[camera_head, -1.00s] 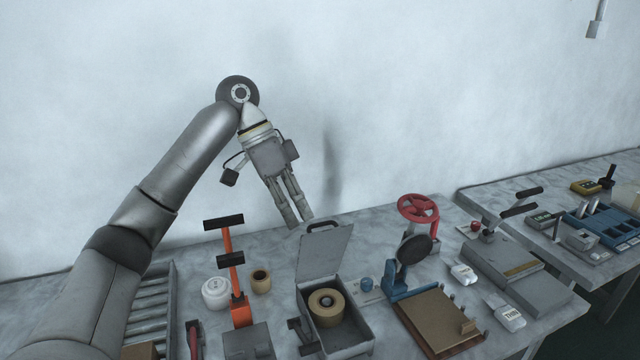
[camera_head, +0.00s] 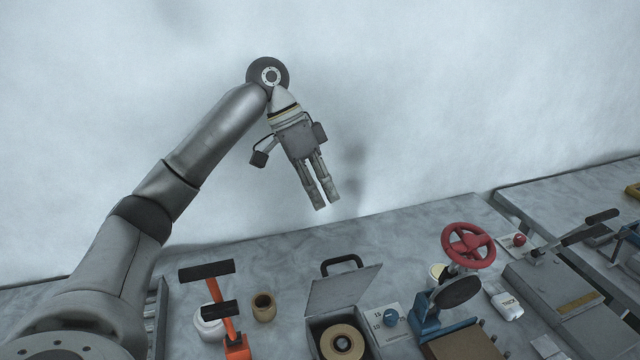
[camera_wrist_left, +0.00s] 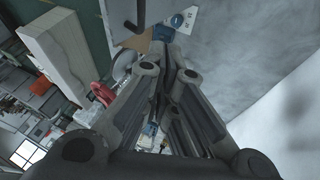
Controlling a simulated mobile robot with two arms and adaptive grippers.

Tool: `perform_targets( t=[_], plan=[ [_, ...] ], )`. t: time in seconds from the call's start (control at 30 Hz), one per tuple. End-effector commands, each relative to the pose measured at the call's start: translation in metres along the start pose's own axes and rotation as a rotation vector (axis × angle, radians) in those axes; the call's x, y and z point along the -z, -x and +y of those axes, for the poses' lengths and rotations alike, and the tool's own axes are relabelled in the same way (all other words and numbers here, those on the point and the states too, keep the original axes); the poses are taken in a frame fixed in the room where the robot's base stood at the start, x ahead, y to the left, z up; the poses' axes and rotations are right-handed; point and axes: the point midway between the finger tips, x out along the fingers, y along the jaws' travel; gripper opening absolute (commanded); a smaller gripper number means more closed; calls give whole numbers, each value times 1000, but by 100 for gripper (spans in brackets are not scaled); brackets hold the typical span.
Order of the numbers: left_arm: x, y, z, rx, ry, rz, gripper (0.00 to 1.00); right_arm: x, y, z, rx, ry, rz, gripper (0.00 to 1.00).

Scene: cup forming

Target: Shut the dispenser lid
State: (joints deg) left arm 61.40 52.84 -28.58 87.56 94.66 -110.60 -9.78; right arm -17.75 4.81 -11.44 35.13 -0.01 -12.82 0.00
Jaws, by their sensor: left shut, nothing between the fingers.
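The dispenser (camera_head: 316,327) is a grey open box at the bottom of the head view, with a tan tape roll (camera_head: 343,342) inside. Its lid (camera_head: 341,289) stands raised at the back and leans, with a dark handle (camera_head: 342,262) on its upper edge. The lid and handle also show at the top of the left wrist view (camera_wrist_left: 125,18). My left gripper (camera_head: 327,206) is shut and empty, pointing down above and behind the lid, apart from it. My right gripper is not in view.
Left of the dispenser stand an orange lever tool (camera_head: 234,345), a white jar (camera_head: 211,325) and a tan ring (camera_head: 263,307). To the right are a blue knob (camera_head: 390,317) and a press with a red handwheel (camera_head: 468,244). The table behind the lid is clear.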

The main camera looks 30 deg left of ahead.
Motion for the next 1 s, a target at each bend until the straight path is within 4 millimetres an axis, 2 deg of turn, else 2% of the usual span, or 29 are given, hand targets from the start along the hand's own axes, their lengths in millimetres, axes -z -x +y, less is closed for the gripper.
perform_targets(
  t=[0.2,0.27,0.4,0.6,1.0],
  plan=[
    [-1,-48,1,-3,2,-5,0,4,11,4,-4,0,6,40],
    [-1,-60,1,-2,1,-4,0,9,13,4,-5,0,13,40],
    [-4,-74,14,0,-1,-3,0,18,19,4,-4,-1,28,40],
    [-7,-88,24,0,1,-1,0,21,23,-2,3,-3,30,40],
    [-7,-90,25,1,1,0,0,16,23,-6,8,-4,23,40]
  ],
)
